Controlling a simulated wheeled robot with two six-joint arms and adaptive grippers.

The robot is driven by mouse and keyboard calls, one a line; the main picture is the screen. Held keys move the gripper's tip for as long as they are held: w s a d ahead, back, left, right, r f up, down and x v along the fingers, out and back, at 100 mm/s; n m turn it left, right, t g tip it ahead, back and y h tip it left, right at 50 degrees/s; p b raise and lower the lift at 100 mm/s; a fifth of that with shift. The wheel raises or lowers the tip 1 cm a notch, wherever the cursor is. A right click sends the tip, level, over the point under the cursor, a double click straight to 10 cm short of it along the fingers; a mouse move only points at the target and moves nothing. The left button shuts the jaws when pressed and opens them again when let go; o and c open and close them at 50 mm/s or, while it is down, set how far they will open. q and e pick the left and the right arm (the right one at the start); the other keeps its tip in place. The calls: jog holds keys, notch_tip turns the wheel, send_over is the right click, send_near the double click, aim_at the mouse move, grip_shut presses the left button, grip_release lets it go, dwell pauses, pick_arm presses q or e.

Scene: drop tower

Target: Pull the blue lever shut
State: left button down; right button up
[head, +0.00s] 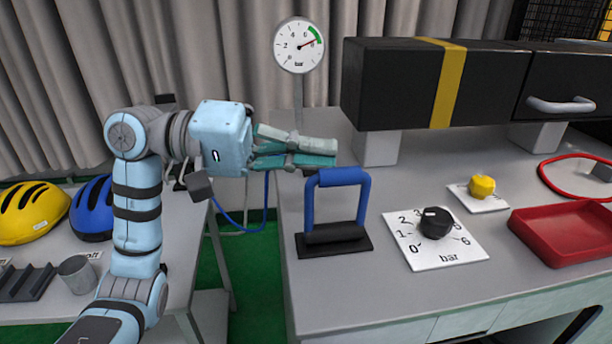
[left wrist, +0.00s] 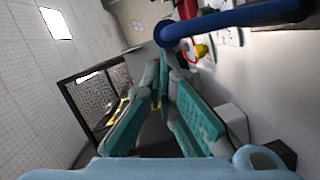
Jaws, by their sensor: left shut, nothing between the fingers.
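The blue lever (head: 338,178) is a blue U-shaped handle standing upright on a black base on the grey bench, near its left edge. My left gripper (head: 335,157) comes in from the left, with its teal fingers shut and empty. Its fingertips are close to the top left of the handle; whether they touch it I cannot tell. In the left wrist view the blue handle (left wrist: 235,22) crosses the top right, beyond the fingertips (left wrist: 160,70) and not between them. My right gripper is not in view.
A black dial (head: 436,225) on a white scale plate, a yellow knob (head: 482,186) and a red tray (head: 570,236) stand right of the lever. A pressure gauge (head: 299,45) rises behind. Helmets (head: 32,212) lie at left.

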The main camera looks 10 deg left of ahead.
aim_at(312, 175)
pick_arm(q)
jog(key=shift+s+d+r+m+t+y+b, duration=0.15)
jog(key=shift+s+d+m+y+b, duration=0.1)
jog(key=shift+s+m+b, duration=0.3)
jog(key=shift+s+d+m+t+y+b, duration=0.15)
jog(key=shift+s+d+m+b, duration=0.2)
jog(key=shift+s+m, duration=0.3)
jog(key=shift+s+d+r+m+t+y+b, duration=0.1)
jog(key=shift+s+d+m+y+b, duration=0.1)
jog(key=shift+s+m+b, duration=0.4)
jog(key=shift+s+a, duration=0.1)
jog(key=shift+a, duration=0.4)
jog(key=v, duration=1.1)
